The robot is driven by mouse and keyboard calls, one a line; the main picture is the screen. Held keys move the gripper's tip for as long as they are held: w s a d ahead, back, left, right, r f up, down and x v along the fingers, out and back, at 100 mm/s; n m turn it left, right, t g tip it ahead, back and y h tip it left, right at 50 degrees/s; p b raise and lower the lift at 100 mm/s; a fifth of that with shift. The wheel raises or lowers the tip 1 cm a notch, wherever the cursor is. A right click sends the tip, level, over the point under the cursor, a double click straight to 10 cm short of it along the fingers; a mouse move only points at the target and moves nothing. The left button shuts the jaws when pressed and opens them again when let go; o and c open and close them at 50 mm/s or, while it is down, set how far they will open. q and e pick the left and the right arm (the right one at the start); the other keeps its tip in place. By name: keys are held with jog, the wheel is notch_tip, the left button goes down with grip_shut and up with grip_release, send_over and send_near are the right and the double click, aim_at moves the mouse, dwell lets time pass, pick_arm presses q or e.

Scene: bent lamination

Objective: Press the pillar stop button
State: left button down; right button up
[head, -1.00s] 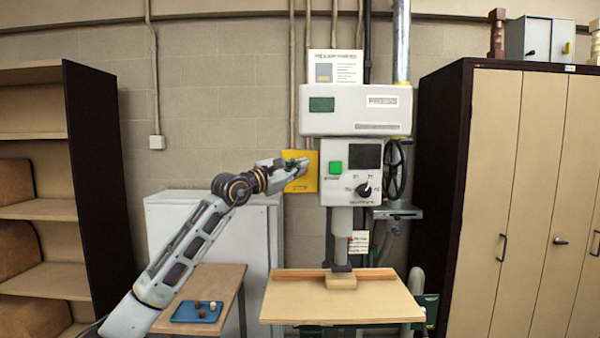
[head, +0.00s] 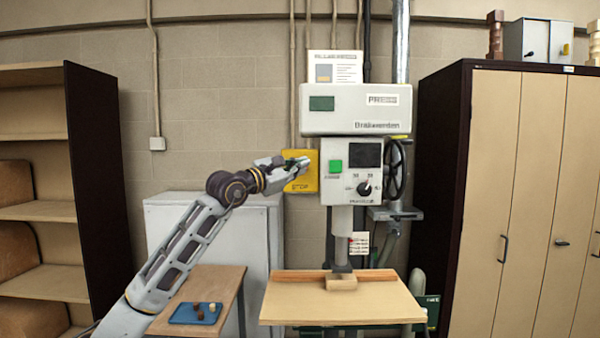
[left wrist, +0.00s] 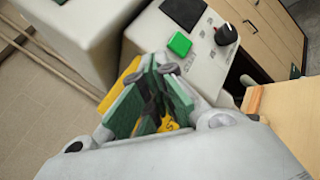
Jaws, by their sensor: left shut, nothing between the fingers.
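The yellow stop plate (head: 303,183), marked STOP, is on the wall just left of the press's control box. My left gripper (head: 304,163) is in front of its upper part, fingers pointing right. The fingers are shut with nothing between them. They hide the middle of the plate, so I cannot see the button itself or tell whether the fingers touch it. In the left wrist view the green-padded fingers (left wrist: 152,96) are close together, with yellow of the plate showing beside and between them. My right gripper is not in view.
The press's control box (head: 351,188), with a green button (head: 336,165) and black knob (head: 364,188), is close to the right of my fingers. A wooden worktable (head: 340,306) is below. A white cabinet (head: 262,232) stands behind my arm, and a blue tray (head: 185,318) lies low left.

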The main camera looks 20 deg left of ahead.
pick_arm(q)
jog(key=shift+s+d+b, duration=0.2)
jog(key=shift+s+b, duration=0.15)
jog(key=shift+s, duration=0.3)
jog(key=shift+s+d+b, duration=0.15)
jog(key=shift+s+b, duration=0.2)
jog(key=shift+s, duration=0.25)
